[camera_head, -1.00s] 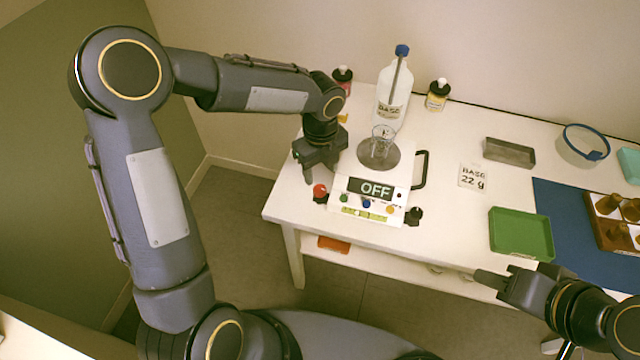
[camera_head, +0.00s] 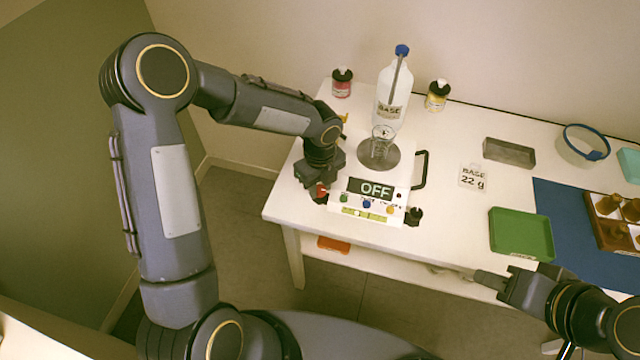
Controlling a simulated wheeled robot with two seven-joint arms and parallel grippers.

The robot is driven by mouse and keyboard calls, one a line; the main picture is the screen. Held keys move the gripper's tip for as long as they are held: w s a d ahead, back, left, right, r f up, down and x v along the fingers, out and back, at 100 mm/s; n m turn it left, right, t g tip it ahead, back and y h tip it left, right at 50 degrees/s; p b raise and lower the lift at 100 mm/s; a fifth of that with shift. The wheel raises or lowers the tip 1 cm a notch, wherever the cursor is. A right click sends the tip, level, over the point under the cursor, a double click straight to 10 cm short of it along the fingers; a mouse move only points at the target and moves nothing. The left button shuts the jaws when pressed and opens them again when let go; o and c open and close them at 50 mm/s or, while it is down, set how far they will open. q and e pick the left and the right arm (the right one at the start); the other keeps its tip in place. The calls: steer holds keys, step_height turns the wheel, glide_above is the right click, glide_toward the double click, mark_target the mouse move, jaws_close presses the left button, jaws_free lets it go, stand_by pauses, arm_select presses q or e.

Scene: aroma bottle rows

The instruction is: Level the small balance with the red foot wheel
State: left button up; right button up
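The small white balance (camera_head: 348,199) stands near the table's front left. Its display (camera_head: 370,189) reads OFF. A yellow-green level strip (camera_head: 372,215) runs along its front; its bubble is too small to read surely. The red foot wheel (camera_head: 320,189) is at the balance's front left corner, partly hidden by my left gripper (camera_head: 318,188). That gripper points down at the wheel, its fingers close around or beside it; I cannot tell whether they grip. A black foot wheel (camera_head: 414,216) is at the front right. My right gripper (camera_head: 492,279) hangs before the table's front edge, its opening unclear.
A glass beaker (camera_head: 382,142) stands on the balance's round pan. Behind are a BASE bottle (camera_head: 391,97) and small bottles (camera_head: 342,83) (camera_head: 437,95). A BASE 22 g card (camera_head: 473,177), green tray (camera_head: 521,234) and grey tray (camera_head: 509,152) lie right. A black handle (camera_head: 423,170) flanks the balance.

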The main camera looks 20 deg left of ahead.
arm_select(q)
steer(key=shift+c, duration=1.3)
steer(key=n+b, duration=0.1)
steer(key=n, duration=0.3)
steer(key=shift+f+b, duration=0.1)
steer(key=shift+b, duration=0.3)
steer(key=n+b, duration=0.1)
steer(key=n, duration=0.3)
steer(key=shift+n+b, duration=0.3)
steer(key=n+b, duration=0.1)
steer(key=n, duration=0.3)
steer(key=n+b, duration=0.1)
steer(key=n, duration=0.4)
steer(key=shift+w, duration=0.1)
